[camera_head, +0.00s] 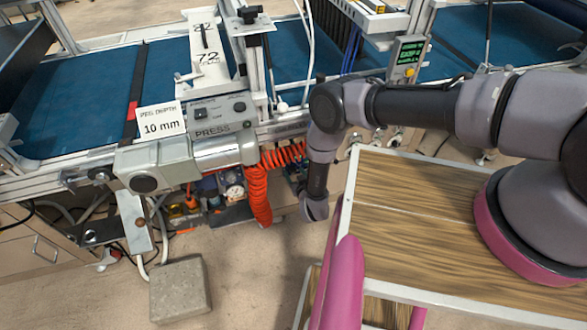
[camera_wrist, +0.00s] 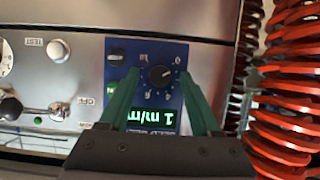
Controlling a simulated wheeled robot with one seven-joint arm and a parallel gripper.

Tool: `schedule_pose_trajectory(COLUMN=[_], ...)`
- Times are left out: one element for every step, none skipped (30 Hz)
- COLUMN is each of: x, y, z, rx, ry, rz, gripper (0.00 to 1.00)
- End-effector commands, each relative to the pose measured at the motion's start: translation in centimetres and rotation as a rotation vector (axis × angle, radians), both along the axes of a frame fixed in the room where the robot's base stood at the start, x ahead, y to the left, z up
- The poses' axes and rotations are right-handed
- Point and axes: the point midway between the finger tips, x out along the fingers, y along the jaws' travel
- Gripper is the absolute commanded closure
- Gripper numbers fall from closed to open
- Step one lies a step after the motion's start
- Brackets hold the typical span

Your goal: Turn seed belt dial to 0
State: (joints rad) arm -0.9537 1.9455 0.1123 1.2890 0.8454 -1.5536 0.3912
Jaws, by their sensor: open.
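In the wrist view, the seed belt dial (camera_wrist: 161,76) is a small round black knob on a blue panel (camera_wrist: 176,52), with small markings around it. A green display (camera_wrist: 152,117) below it reads about 1 m/min, upside down in this view. My gripper (camera_wrist: 160,72) is open, with its two green fingers on the left and right of the dial. No contact with the dial is clear, and I cannot tell the exact gap. The dial's pointer is too small to read surely. In the head view, the dial and my gripper's fingers are hidden.
Orange-red coiled hoses (camera_wrist: 285,100) hang close to the right of the panel; they also show in the head view (camera_head: 258,190). Left of the panel are a white button (camera_wrist: 58,50) and a lever (camera_wrist: 45,110). A concrete block (camera_head: 180,288) lies on the floor.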

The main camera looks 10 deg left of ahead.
Motion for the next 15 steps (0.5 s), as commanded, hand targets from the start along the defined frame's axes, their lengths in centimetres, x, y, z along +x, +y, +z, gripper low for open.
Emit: schedule_pose_trajectory(x=[-0.08, -0.08, -0.08, -0.07, -0.06, -0.06, -0.06, -0.04, -0.04, -0.04, -0.03, -0.03, -0.03, -0.03, -0.02], y=[-0.02, -0.03, -0.03, -0.03, -0.03, -0.03, -0.02, -0.03, -0.03, -0.03, -0.02, -0.02, -0.02, -0.02, -0.01], z=[-0.03, -0.04, -0.04, -0.03, -0.03, -0.03, -0.02, -0.02, -0.01, -0.01, -0.02, -0.01, -0.01, -0.01, 0.0], rx=[0.0, 0.0, 0.0, 0.0, 0.0, 0.0, 0.0, 0.0, 0.0, 0.0, 0.0, 0.0, 0.0, 0.0, 0.0], ry=[0.0, 0.0, 0.0, 0.0, 0.0, 0.0, 0.0, 0.0, 0.0, 0.0, 0.0, 0.0, 0.0, 0.0, 0.0], rz=[0.0, 0.0, 0.0, 0.0, 0.0, 0.0, 0.0, 0.0, 0.0, 0.0, 0.0, 0.0, 0.0, 0.0, 0.0], gripper=[0.36, 0.36, 0.36, 0.36, 0.36, 0.36, 0.36, 0.39, 0.55, 0.66, 0.78, 0.93, 1.0, 1.0, 1.0])
